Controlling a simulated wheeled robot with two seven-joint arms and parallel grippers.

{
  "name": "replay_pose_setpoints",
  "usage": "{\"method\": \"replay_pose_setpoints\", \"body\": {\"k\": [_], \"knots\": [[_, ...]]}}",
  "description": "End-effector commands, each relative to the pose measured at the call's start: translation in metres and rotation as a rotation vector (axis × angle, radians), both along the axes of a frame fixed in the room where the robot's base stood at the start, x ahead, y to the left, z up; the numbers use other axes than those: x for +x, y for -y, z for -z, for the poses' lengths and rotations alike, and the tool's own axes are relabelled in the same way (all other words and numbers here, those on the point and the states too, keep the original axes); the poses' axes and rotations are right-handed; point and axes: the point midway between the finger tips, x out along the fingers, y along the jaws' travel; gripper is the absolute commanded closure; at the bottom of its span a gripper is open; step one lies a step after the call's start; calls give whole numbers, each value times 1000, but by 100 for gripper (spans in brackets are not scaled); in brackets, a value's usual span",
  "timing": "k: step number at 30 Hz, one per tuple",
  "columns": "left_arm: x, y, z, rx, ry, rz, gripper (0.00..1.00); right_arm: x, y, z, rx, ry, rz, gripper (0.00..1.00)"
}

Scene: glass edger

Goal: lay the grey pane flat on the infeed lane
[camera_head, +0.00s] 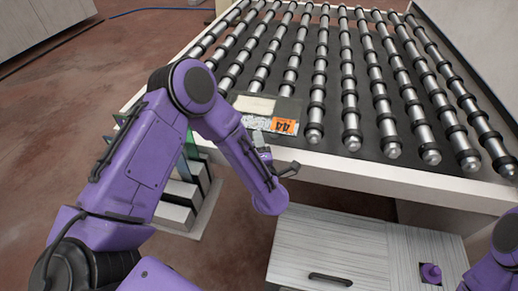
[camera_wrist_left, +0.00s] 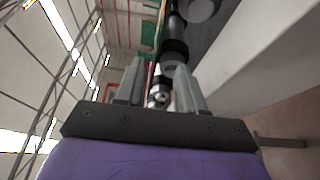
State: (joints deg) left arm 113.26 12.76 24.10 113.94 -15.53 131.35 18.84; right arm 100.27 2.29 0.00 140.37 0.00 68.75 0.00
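A dark grey panel (camera_head: 288,107), apparently the grey pane, covers the near ends of some rollers at the left front corner of the roller lane (camera_head: 345,165). It bears a pale label, a printed label and an orange label marked 44. It looks flat; whether it rests fully on the rollers is unclear. My left gripper (camera_head: 272,158) is just in front of this corner, partly hidden by my purple wrist. In the left wrist view my left gripper (camera_wrist_left: 158,82) has its fingers apart, with a roller end seen between them and no pane evident. My right gripper is out of view.
A rack (camera_head: 178,190) with upright green-edged glass stands left of the lane, behind my left arm. A wood-grain cabinet (camera_head: 330,245) with a black handle stands below the lane's front edge. A pale wall borders the lane at right. Red floor lies open at left.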

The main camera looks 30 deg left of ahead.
Motion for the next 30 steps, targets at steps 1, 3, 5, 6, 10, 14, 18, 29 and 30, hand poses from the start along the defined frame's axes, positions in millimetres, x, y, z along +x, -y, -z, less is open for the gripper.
{"method": "replay_pose_setpoints", "body": {"k": [1, 3, 5, 6, 10, 14, 18, 29, 30], "knots": [[-2, 2, 0, 0, 0, 1, 61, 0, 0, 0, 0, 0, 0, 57], [-5, 4, 0, 0, 0, 1, 61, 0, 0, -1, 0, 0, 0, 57], [-7, 6, 0, -1, -1, 2, 61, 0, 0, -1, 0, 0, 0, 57], [-8, 7, 0, -1, -1, 2, 61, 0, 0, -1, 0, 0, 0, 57], [-13, 11, 0, 0, 0, 1, 61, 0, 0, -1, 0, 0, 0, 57], [-18, 14, 0, 0, 0, 2, 61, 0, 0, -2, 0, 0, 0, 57], [-19, 15, 0, 0, 0, 0, 61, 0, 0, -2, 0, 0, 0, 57], [-19, 15, 0, 0, 0, 0, 61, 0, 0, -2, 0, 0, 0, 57], [-19, 15, 0, 0, 0, 0, 61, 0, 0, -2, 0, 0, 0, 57]]}}
